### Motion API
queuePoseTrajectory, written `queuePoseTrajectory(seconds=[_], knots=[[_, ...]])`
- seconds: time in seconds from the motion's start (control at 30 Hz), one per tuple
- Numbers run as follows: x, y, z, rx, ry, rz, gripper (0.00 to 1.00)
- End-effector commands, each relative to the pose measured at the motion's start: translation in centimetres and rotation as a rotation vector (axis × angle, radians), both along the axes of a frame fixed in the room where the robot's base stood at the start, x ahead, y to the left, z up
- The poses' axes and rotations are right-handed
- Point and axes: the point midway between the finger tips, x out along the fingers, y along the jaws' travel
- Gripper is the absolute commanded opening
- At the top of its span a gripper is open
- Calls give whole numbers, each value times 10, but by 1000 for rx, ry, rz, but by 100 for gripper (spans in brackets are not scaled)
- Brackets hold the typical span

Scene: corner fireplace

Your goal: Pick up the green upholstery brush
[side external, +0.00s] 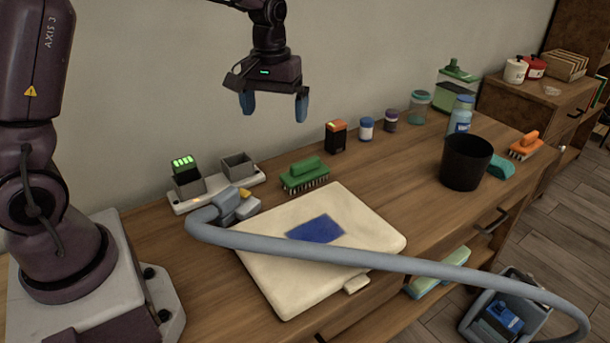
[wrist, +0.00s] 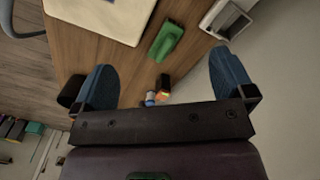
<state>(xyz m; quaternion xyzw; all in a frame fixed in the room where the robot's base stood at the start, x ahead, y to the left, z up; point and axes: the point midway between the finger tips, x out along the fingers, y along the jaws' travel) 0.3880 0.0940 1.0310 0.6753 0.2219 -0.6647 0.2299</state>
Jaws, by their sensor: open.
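The green upholstery brush (side external: 305,175) lies bristles down on the wooden tabletop, at the back edge of a cream folded cloth or pad. It has a raised green handle. In the wrist view the green brush (wrist: 167,40) shows from above, ahead of the fingers and between their lines. My gripper (side external: 274,106) is open and empty, with blue fingertips pointing down. It hangs well above the table, behind the brush in the side view. In the wrist view both blue fingers of my gripper (wrist: 164,88) are spread wide with nothing between them.
A grey hose (side external: 330,255) crosses the cream pad (side external: 375,230) in front of the brush. A charger base (side external: 215,190) stands left of it. A black and orange box (side external: 336,136) and small jars stand behind right. A black bin (side external: 466,162) stands further right.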

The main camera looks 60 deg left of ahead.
Motion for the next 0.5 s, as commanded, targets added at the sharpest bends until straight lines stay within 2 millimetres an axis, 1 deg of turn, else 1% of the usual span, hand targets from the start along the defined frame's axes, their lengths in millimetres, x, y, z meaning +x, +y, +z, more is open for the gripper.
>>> queuePoseTrajectory(seconds=[0.03,0.1,0.2,0.3,0.37,0.4,0.5], knots=[[15,12,-19,-3,28,78,100],[33,25,-39,-5,53,190,100],[56,42,-67,-3,75,351,100],[77,57,-89,2,81,514,100],[89,63,-95,5,72,611,100],[97,66,-94,5,59,671,100],[112,69,-78,0,12,795,100]])
